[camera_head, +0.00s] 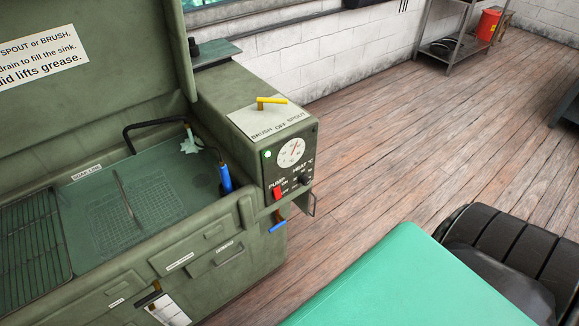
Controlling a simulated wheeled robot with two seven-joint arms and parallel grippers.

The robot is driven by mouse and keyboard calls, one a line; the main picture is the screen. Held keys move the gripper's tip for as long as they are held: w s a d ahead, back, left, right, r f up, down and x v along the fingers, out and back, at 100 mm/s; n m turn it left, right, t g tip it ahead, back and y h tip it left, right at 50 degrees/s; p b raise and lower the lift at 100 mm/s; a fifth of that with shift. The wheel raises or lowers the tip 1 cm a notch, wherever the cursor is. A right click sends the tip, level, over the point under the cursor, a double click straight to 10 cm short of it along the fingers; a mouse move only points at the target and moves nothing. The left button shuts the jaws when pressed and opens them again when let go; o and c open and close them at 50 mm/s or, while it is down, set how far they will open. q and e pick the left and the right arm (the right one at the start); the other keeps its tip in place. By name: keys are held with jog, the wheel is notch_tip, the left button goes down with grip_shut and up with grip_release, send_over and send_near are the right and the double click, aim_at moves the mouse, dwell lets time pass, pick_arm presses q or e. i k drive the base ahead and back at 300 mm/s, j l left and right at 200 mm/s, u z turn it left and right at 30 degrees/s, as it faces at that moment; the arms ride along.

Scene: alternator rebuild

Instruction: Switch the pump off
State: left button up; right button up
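The pump switch (278,193) is a small red rocker on the front panel of the green parts washer's control box (285,155), under the label PUMP. A green lamp (267,154) on the panel appears lit. The switch's exact position is too small to tell. A round white dial gauge (291,152) and a heat control sit beside it. A yellow lever (271,101) stands on top of the box over a label reading BRUSH OFF SPOUT; it lies roughly crosswise. Neither gripper is in view.
The washer's sink (130,205) holds a blue-handled brush (225,177) and a black spout (150,124). A blue-handled valve (278,226) hangs below the control box. A turquoise surface (410,285) and dark ribbed form (510,250) fill the lower right. Wooden floor (400,130) is clear beyond.

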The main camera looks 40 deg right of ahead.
aim_at(277, 191)
jog(key=z, duration=1.05)
